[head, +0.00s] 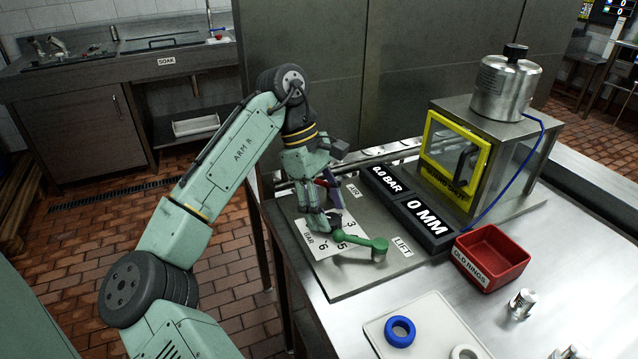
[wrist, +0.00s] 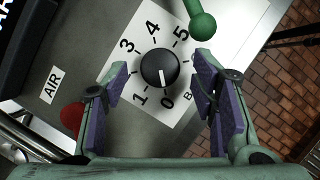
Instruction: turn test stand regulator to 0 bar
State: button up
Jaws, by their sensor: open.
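The regulator knob (wrist: 159,68) is round and black, on a white dial plate (wrist: 128,66) with black numbers. Its white mark points down in the wrist view, at or very near the 0. My gripper (wrist: 161,76) is open, with one purple-padded finger on each side of the knob and a visible gap to both. I cannot tell how far the tips are above the panel. In the head view my gripper (head: 328,205) hides the knob, and part of the dial plate (head: 318,246) shows. The pressure display (head: 387,179) seems to read 0.0 BAR; its first digit is unclear.
A green lever (head: 365,248) lies close beside the dial, near the LIFT label; it also shows in the wrist view (wrist: 201,20). A red part (wrist: 71,117) sits by the left finger, near the AIR label. A red bin (head: 492,257) and the test chamber (head: 480,165) stand right.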

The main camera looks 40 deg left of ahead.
jog(key=v, duration=1.1)
